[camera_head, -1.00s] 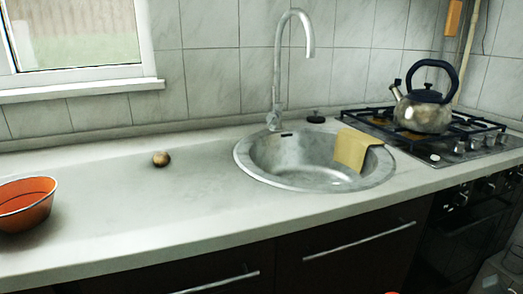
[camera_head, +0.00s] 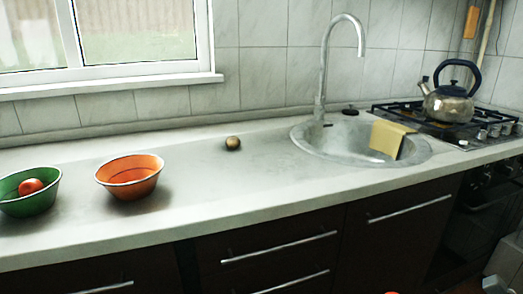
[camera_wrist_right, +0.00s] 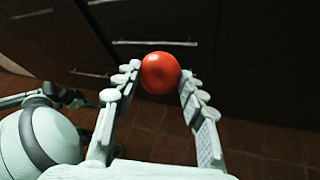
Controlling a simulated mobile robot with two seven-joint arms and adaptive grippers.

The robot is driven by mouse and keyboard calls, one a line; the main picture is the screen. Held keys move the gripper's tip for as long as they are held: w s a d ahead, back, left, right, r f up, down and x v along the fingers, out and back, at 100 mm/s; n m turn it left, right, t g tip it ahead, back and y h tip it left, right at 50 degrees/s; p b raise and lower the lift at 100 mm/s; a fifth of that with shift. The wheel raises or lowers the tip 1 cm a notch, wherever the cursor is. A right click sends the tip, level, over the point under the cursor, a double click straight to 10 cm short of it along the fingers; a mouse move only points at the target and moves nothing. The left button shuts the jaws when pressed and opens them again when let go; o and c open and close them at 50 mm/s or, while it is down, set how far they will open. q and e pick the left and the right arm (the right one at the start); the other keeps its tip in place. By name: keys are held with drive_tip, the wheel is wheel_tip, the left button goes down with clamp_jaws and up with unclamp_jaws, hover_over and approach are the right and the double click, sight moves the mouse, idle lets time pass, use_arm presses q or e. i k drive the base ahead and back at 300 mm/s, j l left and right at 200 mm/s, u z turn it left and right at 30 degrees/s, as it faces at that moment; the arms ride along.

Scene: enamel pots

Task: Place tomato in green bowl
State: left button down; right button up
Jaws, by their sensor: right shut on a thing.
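A green bowl (camera_head: 32,203) stands on the counter at the far left in the head view, with a red tomato (camera_head: 31,186) inside it. My right gripper (camera_wrist_right: 161,82) is shut on another red tomato (camera_wrist_right: 160,72), held between its fingertips in front of dark cabinet doors in the right wrist view. A small red patch shows at the bottom edge of the head view (camera_head: 392,292). Part of my left arm shows at the left of the right wrist view, with what looks like its gripper (camera_wrist_right: 62,97); its fingers are too unclear to read.
An orange bowl (camera_head: 133,191) stands right of the green bowl. A small brown round thing (camera_head: 233,143) lies further back. The sink (camera_head: 305,140) with a yellow cloth (camera_head: 389,139) and the stove with a kettle (camera_head: 449,105) are at right. The counter's middle is clear.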

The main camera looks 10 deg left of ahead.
sight(33, 217)
drive_tip(key=k+j, duration=0.25)
drive_tip(key=j, duration=0.15)
drive_tip(key=k+j, duration=0.25)
drive_tip(key=j, duration=0.15)
drive_tip(key=j+u, duration=0.1)
drive_tip(key=u, duration=0.3)
drive_tip(key=k+j+u, duration=0.1)
drive_tip(key=u, duration=0.25)
drive_tip(key=j+u, duration=0.15)
drive_tip(key=u, duration=0.25)
